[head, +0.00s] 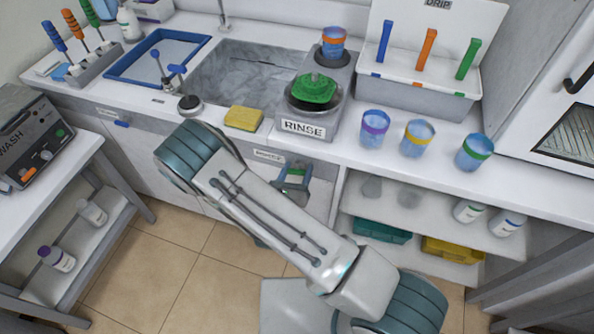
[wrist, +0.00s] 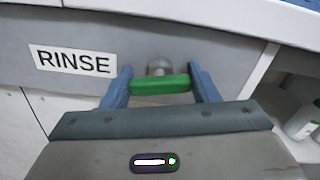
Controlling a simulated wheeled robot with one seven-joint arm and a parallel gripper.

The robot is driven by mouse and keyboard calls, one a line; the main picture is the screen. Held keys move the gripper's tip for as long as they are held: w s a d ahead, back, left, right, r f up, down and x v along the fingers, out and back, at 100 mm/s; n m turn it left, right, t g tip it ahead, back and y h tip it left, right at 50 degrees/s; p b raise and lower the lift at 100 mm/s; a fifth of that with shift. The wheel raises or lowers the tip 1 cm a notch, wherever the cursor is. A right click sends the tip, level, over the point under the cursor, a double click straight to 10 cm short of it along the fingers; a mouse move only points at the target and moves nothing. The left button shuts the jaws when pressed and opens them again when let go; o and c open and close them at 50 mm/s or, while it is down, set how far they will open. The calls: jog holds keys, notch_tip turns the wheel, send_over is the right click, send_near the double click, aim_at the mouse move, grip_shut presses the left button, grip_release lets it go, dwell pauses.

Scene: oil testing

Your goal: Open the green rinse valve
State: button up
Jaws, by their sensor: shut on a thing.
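The green rinse valve (wrist: 160,86) shows in the wrist view as a green bar handle on a round grey metal stem. It sits on the grey counter front, right of a white RINSE label (wrist: 73,62). The bar lies crosswise, nearly level in this view. My gripper (wrist: 161,88) has one blue finger at each end of the bar and is shut on it. In the head view my gripper (head: 293,184) is at the counter front below the rinse station (head: 304,127), and my arm hides part of this area.
On the counter above are a yellow sponge (head: 244,118), a green piece in the rinse bowl (head: 313,90), and several banded cups, including a purple-banded one (head: 374,128). An open shelf (head: 425,207) with bottles lies to the right. A wash machine (head: 33,140) stands at the left.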

jog(key=n, duration=0.3)
jog(key=shift+n, duration=0.4)
jog(key=n+p, duration=0.1)
jog(key=n, duration=0.3)
jog(key=shift+a, duration=0.1)
jog(key=n+p, duration=0.1)
jog(key=n, duration=0.3)
jog(key=shift+f+n+p, duration=0.1)
jog(key=shift+n+p, duration=0.4)
jog(key=shift+n, duration=1.2)
jog(key=o, duration=1)
